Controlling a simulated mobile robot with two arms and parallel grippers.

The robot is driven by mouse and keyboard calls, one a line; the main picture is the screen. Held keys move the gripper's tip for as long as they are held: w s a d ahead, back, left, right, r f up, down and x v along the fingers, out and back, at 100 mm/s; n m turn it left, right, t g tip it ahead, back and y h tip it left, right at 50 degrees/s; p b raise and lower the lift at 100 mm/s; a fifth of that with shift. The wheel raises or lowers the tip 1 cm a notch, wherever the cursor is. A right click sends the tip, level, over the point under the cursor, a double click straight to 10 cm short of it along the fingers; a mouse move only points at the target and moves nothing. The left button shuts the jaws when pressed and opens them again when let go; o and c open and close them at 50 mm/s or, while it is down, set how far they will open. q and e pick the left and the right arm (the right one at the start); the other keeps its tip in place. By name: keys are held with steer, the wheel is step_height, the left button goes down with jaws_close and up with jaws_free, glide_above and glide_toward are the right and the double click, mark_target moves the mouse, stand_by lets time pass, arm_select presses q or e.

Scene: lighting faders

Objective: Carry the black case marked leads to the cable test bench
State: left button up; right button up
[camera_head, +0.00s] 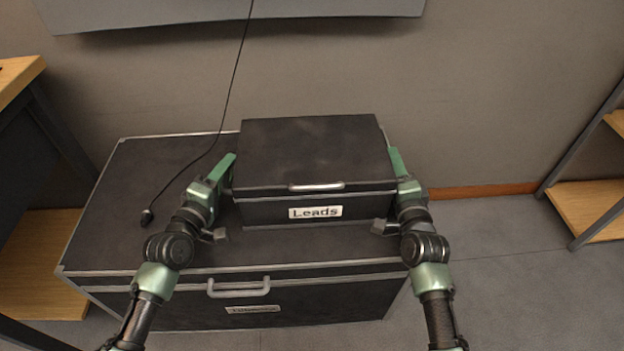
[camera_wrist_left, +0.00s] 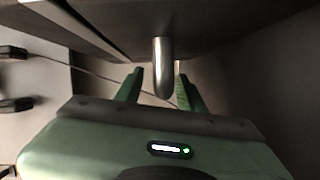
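The black case marked Leads (camera_head: 315,150) sits closed and level on top of a large black trunk (camera_head: 125,185). Its white label and silver front latch face me. My left gripper (camera_head: 228,168) is at the case's left side. In the left wrist view, its green fingers (camera_wrist_left: 158,90) are apart, with a grey metal handle (camera_wrist_left: 163,65) between them and gaps showing. My right gripper (camera_head: 396,165) is at the case's right side; its fingertips are partly hidden, so its grip cannot be told. No bench can be identified as the cable test bench.
A thin black cable (camera_head: 228,100) hangs down to a plug (camera_head: 147,217) on the trunk's left. A wood-topped table (camera_head: 18,75) stands at left, a wooden shelf unit (camera_head: 585,208) at right. The floor (camera_head: 490,260) right of the trunk is clear.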

arm_select(q)
jaws_close()
arm_select(e)
jaws_close()
steer(key=shift+f, duration=0.25)
stand_by(0.9)
arm_select(q)
steer(key=shift+a+r, duration=0.1)
steer(key=shift+r, duration=0.25)
arm_select(e)
steer(key=shift+r, duration=0.35)
